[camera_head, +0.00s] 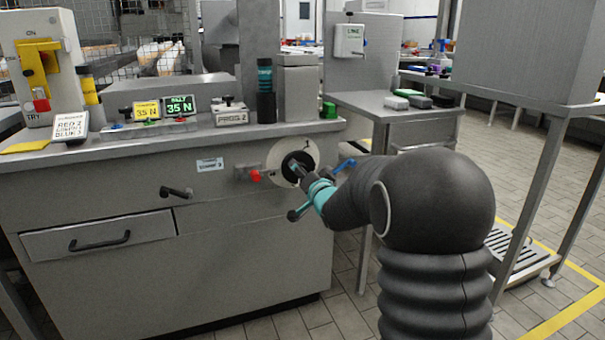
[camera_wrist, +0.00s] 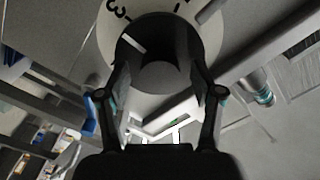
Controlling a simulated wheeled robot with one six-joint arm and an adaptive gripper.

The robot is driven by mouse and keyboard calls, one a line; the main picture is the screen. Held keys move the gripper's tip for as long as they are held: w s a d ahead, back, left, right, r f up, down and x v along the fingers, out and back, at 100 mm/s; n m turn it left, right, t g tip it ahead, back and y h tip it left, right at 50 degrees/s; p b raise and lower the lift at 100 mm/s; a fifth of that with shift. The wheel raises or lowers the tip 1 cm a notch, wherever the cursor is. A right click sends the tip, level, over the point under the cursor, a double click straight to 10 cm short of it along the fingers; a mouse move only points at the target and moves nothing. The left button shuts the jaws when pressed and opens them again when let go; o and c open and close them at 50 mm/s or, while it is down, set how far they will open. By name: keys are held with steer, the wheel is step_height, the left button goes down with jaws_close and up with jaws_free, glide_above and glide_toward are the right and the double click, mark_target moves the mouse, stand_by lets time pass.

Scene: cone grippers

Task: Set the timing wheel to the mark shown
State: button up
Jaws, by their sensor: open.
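The timing wheel (camera_head: 313,148) is a pale round dial with a dark hub on the front of the grey cabinet. In the wrist view its pale face (camera_wrist: 208,28) carries a dark "3" and other marks, and its dark round knob (camera_wrist: 150,35) bears a white pointer line. My gripper (camera_head: 300,175) is at the front of the wheel. In the wrist view my gripper (camera_wrist: 160,85) has its two fingers apart, on either side of the lower part of the knob. I cannot tell whether they touch it. The mark to set is not clearly readable.
A red knob (camera_head: 255,176) sits just left of the wheel. A blue-handled lever (camera_head: 345,165) is close on the right. A drawer (camera_head: 100,238) and a black handle (camera_head: 176,192) are further left.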

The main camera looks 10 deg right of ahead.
steer(key=s+d, duration=0.2)
steer(key=s, duration=1)
steer(key=shift+w, duration=0.1)
